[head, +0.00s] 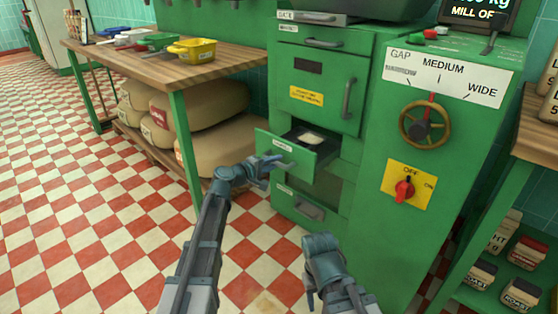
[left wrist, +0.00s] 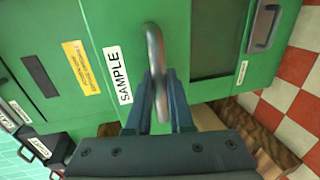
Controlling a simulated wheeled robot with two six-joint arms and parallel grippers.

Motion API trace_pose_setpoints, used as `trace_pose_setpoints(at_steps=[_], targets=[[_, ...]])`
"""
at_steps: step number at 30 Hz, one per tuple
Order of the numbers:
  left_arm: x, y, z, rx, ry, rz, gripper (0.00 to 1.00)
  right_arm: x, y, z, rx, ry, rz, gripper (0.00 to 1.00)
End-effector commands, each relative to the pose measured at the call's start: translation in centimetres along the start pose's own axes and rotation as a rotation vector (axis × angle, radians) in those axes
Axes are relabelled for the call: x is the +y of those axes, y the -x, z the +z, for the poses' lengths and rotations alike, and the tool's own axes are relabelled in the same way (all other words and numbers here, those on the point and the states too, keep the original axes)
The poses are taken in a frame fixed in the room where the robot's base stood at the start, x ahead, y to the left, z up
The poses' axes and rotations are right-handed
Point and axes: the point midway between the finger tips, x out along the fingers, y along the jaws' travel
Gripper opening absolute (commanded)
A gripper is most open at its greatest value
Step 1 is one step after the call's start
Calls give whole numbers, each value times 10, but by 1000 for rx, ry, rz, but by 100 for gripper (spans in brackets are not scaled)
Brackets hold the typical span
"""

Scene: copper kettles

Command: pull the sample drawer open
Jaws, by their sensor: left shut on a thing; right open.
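The sample drawer (head: 262,142) stands part way out of the green mill cabinet in the head view, with a pale thing in it. Its front, labelled SAMPLE (left wrist: 117,74), faces my left wrist camera. My left gripper (head: 274,163) is shut on the drawer's grey handle (left wrist: 153,45). In the left wrist view the fingers lie on both sides of the bar. My right gripper (head: 320,247) is open and empty, low in front of the cabinet. Its fingertips are hard to make out.
A lower drawer handle (head: 310,211) and an upper door handle (head: 347,98) are close by. The handwheel (head: 425,125) and red switch (head: 404,190) are on the cabinet's right face. A wooden table (head: 130,58) with sacks below stands left. The checkered floor in front is clear.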

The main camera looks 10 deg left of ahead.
Motion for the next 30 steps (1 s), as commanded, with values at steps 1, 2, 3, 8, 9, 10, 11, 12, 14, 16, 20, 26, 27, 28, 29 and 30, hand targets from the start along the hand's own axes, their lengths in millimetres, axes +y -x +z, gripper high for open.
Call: trace_pose_setpoints(at_steps=[1,2,3,8,9,10,11,12,14,16,20,26,27,28,29,30], targets=[[0,1,0,0,0,0,0,0,0,0,0,0,0,50],[0,1,0,0,0,-1,0,0,0,0,0,0,0,50],[0,1,0,0,0,0,0,0,0,0,0,0,0,50],[0,0,0,0,0,0,0,0,0,0,0,0,0,50],[0,0,0,0,0,0,0,0,0,0,0,0,0,50],[0,0,0,0,0,0,21,0,0,0,0,0,0,50],[0,0,0,0,0,0,27,0,0,0,0,0,0,50],[0,0,0,0,0,0,34,0,0,0,0,0,0,50],[0,0,0,0,0,0,45,0,0,0,0,0,0,50],[0,0,0,0,0,0,50,0,0,0,0,0,0,50],[0,0,0,0,0,0,50,0,0,0,0,0,0,50],[0,6,0,1,0,0,50,0,2,0,0,0,0,50],[1,11,0,1,0,0,50,0,3,0,0,0,0,50],[1,16,1,2,0,0,50,0,4,0,0,0,0,50],[1,21,1,2,0,0,50,0,5,0,0,0,0,50],[1,29,1,3,0,1,50,1,7,0,0,0,0,50]])
